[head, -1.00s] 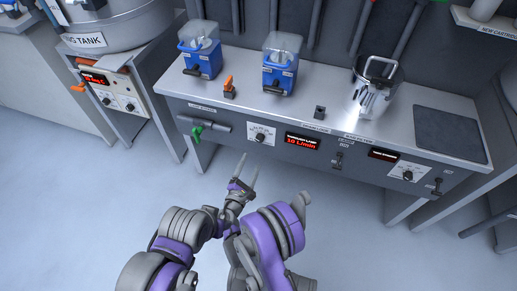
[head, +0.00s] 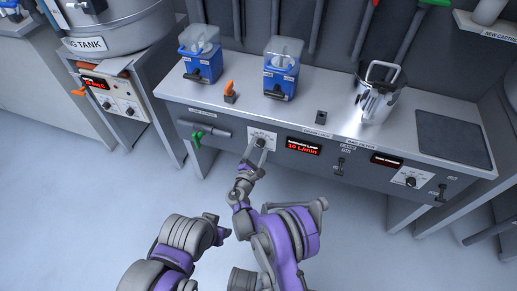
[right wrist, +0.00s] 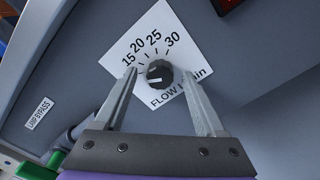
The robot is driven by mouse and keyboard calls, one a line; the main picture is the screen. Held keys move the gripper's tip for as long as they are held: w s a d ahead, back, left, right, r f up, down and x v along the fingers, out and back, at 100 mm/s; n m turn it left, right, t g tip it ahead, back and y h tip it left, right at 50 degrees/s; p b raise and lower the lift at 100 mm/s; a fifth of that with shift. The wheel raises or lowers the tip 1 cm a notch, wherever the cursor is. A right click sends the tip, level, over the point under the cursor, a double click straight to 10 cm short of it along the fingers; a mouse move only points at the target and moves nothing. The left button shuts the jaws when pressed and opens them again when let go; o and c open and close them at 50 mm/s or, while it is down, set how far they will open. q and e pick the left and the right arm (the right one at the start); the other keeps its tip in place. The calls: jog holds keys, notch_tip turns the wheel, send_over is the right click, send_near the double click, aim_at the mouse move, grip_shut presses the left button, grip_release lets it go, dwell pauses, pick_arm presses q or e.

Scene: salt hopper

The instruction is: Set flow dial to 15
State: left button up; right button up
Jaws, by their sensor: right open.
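The flow dial (right wrist: 159,73) is a dark round knob on a white scale plate (right wrist: 168,40), under the counter's front edge. The plate shows 15, 20, 25 and 30; its lower left is partly hidden by a finger. A pale mark shows on the knob's left side. The dial also shows in the head view (head: 261,142). My right gripper (right wrist: 160,74) is open, its fingertips on either side of the knob with gaps visible; contact is not evident. It reaches up to the dial in the head view (head: 254,152). My left gripper is not in view.
A red-lit display (head: 304,147) right of the dial seems to read 10 L/min. A green-handled valve (head: 197,139) sits to the left. A second dial (head: 411,181) is farther right on the same panel. The floor in front is clear.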

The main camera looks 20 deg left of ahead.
grip_shut()
jog(key=shift+m, duration=0.3)
jog(key=shift+m+b, duration=0.45)
jog(key=shift+m, duration=2.05)
grip_release()
